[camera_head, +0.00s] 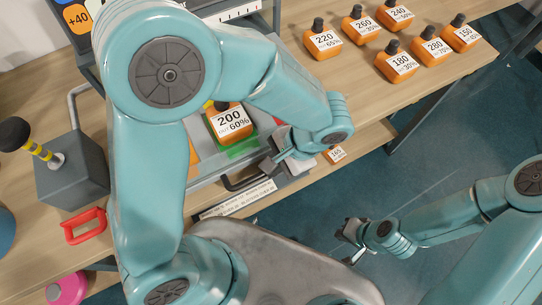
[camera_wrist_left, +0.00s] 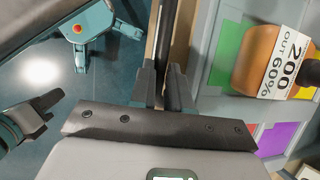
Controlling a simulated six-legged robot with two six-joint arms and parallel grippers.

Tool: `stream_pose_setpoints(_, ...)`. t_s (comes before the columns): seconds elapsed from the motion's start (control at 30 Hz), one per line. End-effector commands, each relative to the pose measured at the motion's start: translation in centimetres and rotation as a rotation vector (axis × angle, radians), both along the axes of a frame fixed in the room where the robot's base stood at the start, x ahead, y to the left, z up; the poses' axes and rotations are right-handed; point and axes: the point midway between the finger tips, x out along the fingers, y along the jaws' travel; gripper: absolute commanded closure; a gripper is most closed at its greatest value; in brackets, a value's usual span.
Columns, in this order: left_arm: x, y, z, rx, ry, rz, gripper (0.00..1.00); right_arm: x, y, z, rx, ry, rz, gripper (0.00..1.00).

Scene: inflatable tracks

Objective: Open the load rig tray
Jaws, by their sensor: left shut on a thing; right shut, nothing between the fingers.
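The load rig tray (camera_head: 207,171) is grey and sits below the rig, partly hidden behind my left arm. An orange weight marked 200, out 60% (camera_head: 231,122) stands on its green patch (camera_head: 243,147). The weight also shows in the left wrist view (camera_wrist_left: 270,62), with the tray's green and purple patches. My left gripper (camera_head: 268,169) is at the tray's front, shut on the dark bar handle (camera_head: 238,184). In the left wrist view the fingers (camera_wrist_left: 164,82) close around this handle (camera_wrist_left: 168,38). My right gripper (camera_head: 352,234) is shut and empty, over the floor, away from the tray.
Several orange weights (camera_head: 323,41) stand on the wooden table at the back right. A grey box with a black-knobbed lever (camera_head: 72,170) and a red handle (camera_head: 84,226) are at the left. A pink object (camera_head: 67,289) is at the lower left.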

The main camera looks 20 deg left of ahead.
Motion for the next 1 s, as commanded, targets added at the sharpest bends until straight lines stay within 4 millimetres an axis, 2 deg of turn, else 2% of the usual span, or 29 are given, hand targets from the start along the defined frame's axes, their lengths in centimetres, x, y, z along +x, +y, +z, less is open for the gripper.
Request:
stream_pose_setpoints(0.3,0.0,0.0,0.1,0.000,-0.001,0.001,1.00,0.0,0.0,0.0,0.000,0.000,0.000,1.00)
stream_pose_setpoints(0.33,0.0,0.0,0.1,0.000,-0.001,0.001,0.74,0.0,0.0,0.0,0.000,0.000,0.000,1.00)
stream_pose_setpoints(0.4,0.0,0.0,0.1,0.000,-0.001,0.001,0.58,0.0,0.0,0.0,0.000,0.000,0.000,1.00)
stream_pose_setpoints(0.77,0.2,-0.3,0.6,-0.002,-0.003,0.000,0.58,0.0,0.0,0.1,0.000,0.000,0.000,1.00)
stream_pose_setpoints(0.87,0.5,-0.9,2.0,-0.003,-0.007,0.000,0.58,0.0,0.0,0.1,0.000,0.000,0.000,1.00)
stream_pose_setpoints(1.0,1.1,-2.2,5.2,-0.005,-0.008,0.000,0.58,0.0,0.0,0.3,0.000,0.000,0.000,1.00)
